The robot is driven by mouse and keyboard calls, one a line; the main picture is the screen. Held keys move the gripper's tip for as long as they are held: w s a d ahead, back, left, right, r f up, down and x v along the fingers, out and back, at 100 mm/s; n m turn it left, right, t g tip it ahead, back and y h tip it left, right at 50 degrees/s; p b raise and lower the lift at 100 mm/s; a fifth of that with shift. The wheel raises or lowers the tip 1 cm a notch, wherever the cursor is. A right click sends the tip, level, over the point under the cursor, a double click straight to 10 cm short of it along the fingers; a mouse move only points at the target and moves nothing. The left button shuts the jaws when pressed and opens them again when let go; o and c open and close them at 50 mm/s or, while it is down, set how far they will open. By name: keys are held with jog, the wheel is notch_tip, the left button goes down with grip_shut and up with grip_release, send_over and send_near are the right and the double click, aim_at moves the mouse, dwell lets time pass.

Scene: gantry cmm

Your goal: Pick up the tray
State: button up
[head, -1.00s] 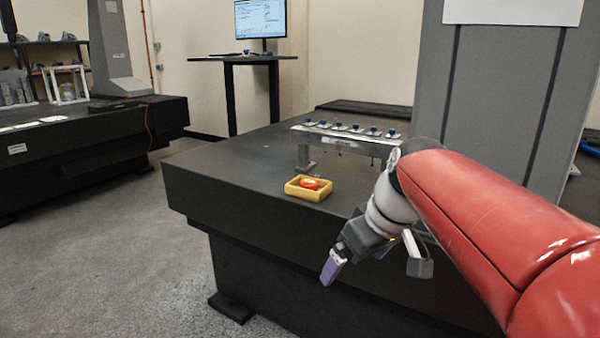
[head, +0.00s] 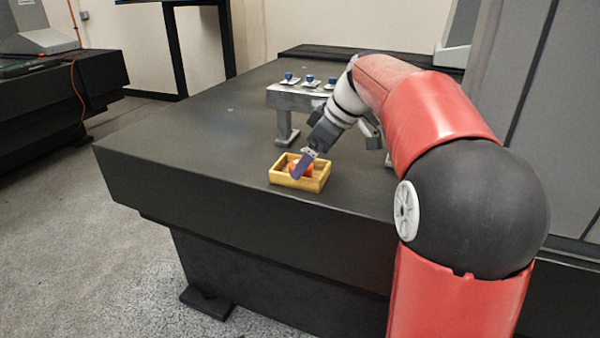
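The tray (head: 312,184) is a small yellow, wooden-looking open box on the dark table near its front edge. An orange-red object (head: 307,170) lies inside it, partly hidden by my gripper. My gripper (head: 302,165) comes down from the upper right, and its purple-tipped finger shows over the tray's inside, in front of the orange-red object. Only one finger is clear; the other is hidden, so I cannot tell the opening or whether it touches the tray.
The black table (head: 190,135) is bare to the left of the tray. A grey metal rack (head: 287,97) with several blue-topped pieces stands just behind the tray, close to my arm. A tall grey column (head: 530,110) rises at the right.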

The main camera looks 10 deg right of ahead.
jog(key=x, duration=0.3)
jog(key=shift+w+a+f, duration=0.1)
jog(key=shift+f, duration=0.05)
jog(key=c, duration=0.9)
